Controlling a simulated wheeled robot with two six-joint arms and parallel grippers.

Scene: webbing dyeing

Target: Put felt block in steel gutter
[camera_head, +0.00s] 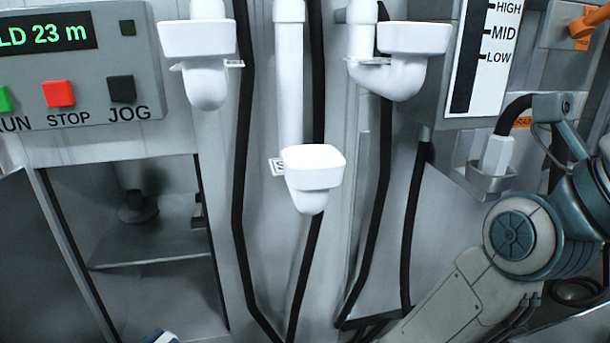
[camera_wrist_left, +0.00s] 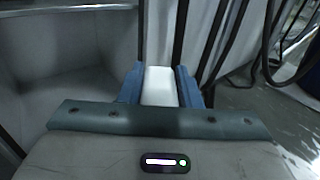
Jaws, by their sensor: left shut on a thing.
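A white block (camera_wrist_left: 159,85), which looks like the felt block, sits between the blue fingers of my left gripper (camera_wrist_left: 160,88) in the left wrist view. The fingers are shut on its two sides. In the head view only a small blue and white bit of my left gripper (camera_head: 160,337) shows at the bottom edge, below the open cabinet. I cannot clearly pick out the steel gutter in either view. My right arm comes in from the right of the head view, but its gripper is out of the picture.
An open cabinet (camera_head: 150,248) with a shelf is at the left, under a control panel (camera_head: 80,120). White funnel cups (camera_head: 313,165) on pipes and black hoses (camera_head: 240,190) run down the middle wall. A level gauge box (camera_head: 450,110) hangs at upper right.

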